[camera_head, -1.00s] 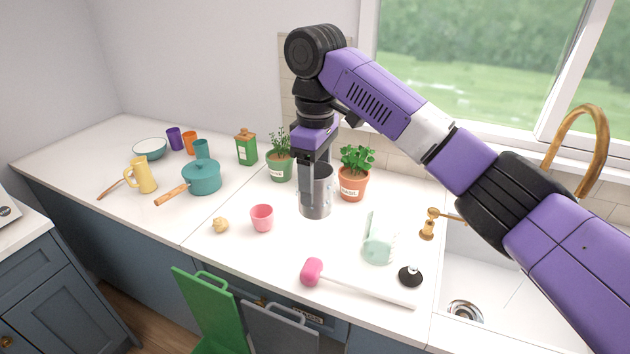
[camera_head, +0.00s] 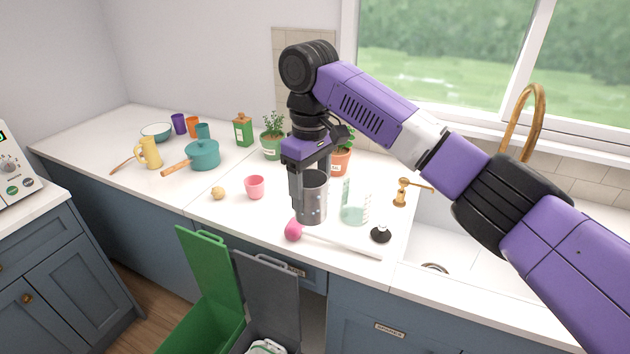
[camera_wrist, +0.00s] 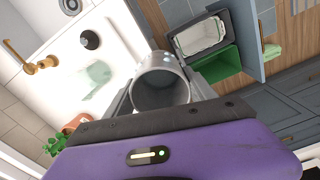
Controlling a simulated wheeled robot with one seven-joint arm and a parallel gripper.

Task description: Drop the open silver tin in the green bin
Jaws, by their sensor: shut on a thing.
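The open silver tin (camera_head: 313,199) is upright in my gripper (camera_head: 311,186), near the front of the white counter in the head view. My gripper is shut on the tin's wall. In the wrist view the tin (camera_wrist: 160,85) shows its open mouth between the fingers, and its inside looks empty. The green bin (camera_head: 207,327) stands low in front of the counter, to the left of and below the tin, with its green lid (camera_head: 205,262) raised. The green bin (camera_wrist: 220,64) also shows in the wrist view, beside the tin.
A grey bin with a raised lid (camera_head: 268,293) and a pale liner (camera_head: 266,347) stands right of the green bin. A pink cup (camera_head: 254,187) stands left.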

